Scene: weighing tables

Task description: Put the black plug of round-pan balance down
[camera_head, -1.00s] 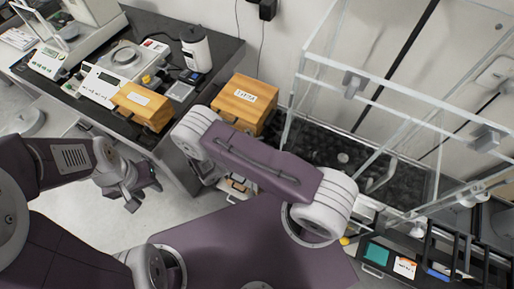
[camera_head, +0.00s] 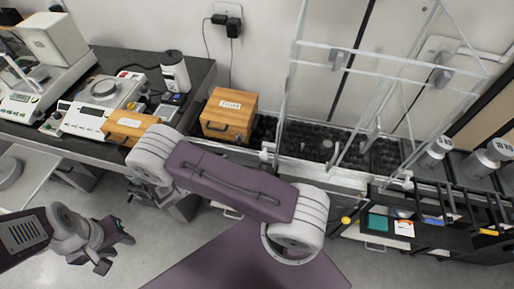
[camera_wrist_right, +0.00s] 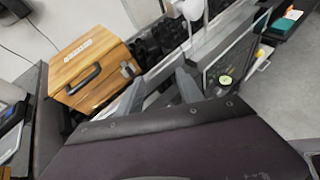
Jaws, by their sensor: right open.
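The round-pan balance (camera_head: 104,90) stands on the dark table at the left, its round pan on top. Two black plugs sit in the wall outlet above the table, a left plug (camera_head: 219,19) and a right plug (camera_head: 234,27), each with a black cable hanging down. I cannot tell which belongs to the balance. My left gripper (camera_head: 115,253) is low at the left, over the floor, apart from the table, with its fingers spread and empty. My right gripper (camera_wrist_right: 160,88) is open and empty in the right wrist view; it is not visible in the head view.
A white cylindrical device (camera_head: 175,72) stands behind. A glass enclosure (camera_head: 285,105) and a black rack (camera_head: 405,215) are at the right.

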